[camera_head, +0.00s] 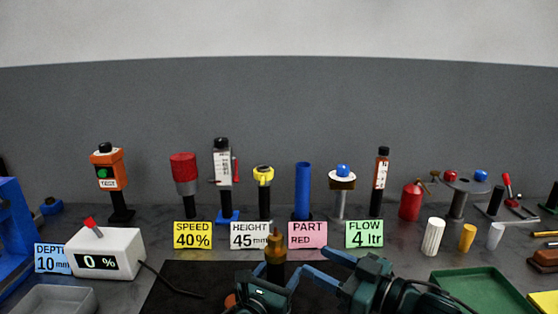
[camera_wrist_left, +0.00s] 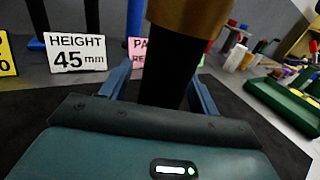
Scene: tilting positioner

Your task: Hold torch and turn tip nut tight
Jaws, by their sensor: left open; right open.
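The torch stands upright at the bottom centre of the head view, with a brass, tapered upper part (camera_head: 275,246) that seems to carry the tip nut. In the left wrist view I see its black shaft (camera_wrist_left: 164,88) below a wide brass collar (camera_wrist_left: 188,18). My left gripper (camera_head: 269,262) is open, with its blue fingers on either side of the black shaft; contact cannot be told. My right gripper (camera_head: 310,260) is open and empty, its fingers pointing left toward the torch from the right side. The lower torch is hidden behind my left gripper.
A black mat (camera_head: 205,280) lies under the work area. A white readout box (camera_head: 105,252) with a cable stands left. Label cards such as HEIGHT 45 mm (camera_head: 251,235) and several upright tools stand behind. A green tray (camera_head: 482,292) lies right.

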